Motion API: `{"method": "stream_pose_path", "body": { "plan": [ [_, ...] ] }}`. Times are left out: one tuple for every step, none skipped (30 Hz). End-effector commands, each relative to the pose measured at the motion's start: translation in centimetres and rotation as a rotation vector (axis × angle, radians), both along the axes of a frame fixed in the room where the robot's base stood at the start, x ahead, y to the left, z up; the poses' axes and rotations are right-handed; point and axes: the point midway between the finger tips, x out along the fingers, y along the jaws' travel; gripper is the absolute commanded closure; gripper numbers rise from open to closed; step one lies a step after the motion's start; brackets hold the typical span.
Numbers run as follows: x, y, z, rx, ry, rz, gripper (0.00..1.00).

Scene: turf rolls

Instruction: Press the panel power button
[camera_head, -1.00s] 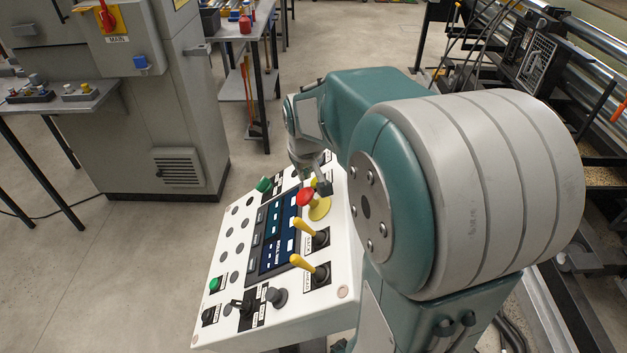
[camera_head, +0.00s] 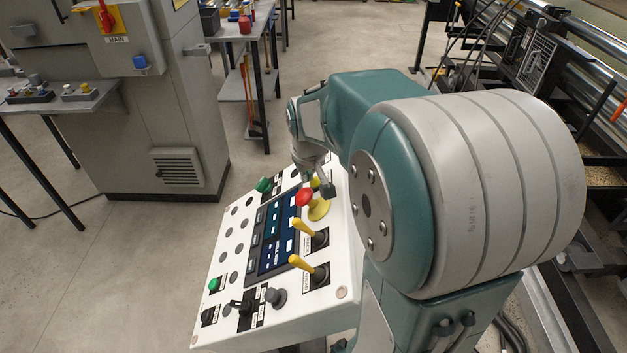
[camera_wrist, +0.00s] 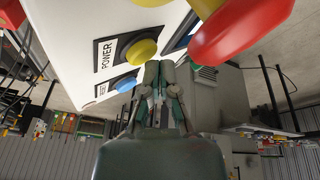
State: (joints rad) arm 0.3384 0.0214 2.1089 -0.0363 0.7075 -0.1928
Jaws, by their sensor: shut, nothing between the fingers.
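The yellow power button (camera_wrist: 141,52) sits on the white control panel beside a label reading POWER in the wrist view. My gripper (camera_wrist: 160,68) is shut and empty, with its fingertips just beside the button's lower right edge in that view; whether they touch it I cannot tell. In the head view, my gripper (camera_head: 326,190) is over the far right part of the control panel (camera_head: 318,297), behind the red mushroom button (camera_head: 304,198). The power button is mostly hidden there.
The red mushroom button (camera_wrist: 242,35) on its yellow base looms close in the wrist view. A blue button (camera_wrist: 125,84) lies below the power button. Two yellow levers (camera_head: 303,228) rise from the panel. A grey cabinet (camera_head: 150,130) stands beyond open floor.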

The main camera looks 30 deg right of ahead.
Motion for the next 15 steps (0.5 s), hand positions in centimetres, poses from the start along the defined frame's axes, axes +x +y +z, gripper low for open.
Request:
{"method": "stream_pose_path", "body": {
  "plan": [
    [-0.03, -0.03, -0.06, 0.000, 0.001, 0.000, 1.00],
    [-0.04, -0.05, -0.08, 0.000, 0.001, 0.000, 1.00],
    [-0.06, -0.07, -0.11, 0.000, 0.001, 0.000, 1.00],
    [-0.06, -0.09, -0.13, 0.000, 0.001, 0.000, 1.00],
    [-0.08, -0.11, -0.17, 0.000, 0.001, 0.000, 1.00],
    [-0.09, -0.14, -0.19, 0.000, 0.001, 0.000, 1.00],
    [-0.11, -0.15, -0.22, 0.000, 0.001, 0.000, 1.00],
    [-0.12, -0.17, -0.24, 0.000, 0.001, -0.001, 1.00],
    [-0.14, -0.19, -0.28, 0.000, 0.001, -0.001, 1.00],
    [-0.14, -0.21, -0.30, 0.000, 0.001, -0.001, 1.00],
    [-0.16, -0.22, -0.33, 0.000, 0.001, -0.001, 1.00],
    [-0.17, -0.24, -0.36, 0.000, 0.001, -0.001, 1.00],
    [-0.19, -0.26, -0.39, 0.000, 0.001, -0.001, 1.00],
    [-0.19, -0.27, -0.41, 0.000, 0.001, -0.001, 1.00],
    [-0.21, -0.31, -0.44, 0.000, 0.001, -0.001, 1.00]
  ]
}}
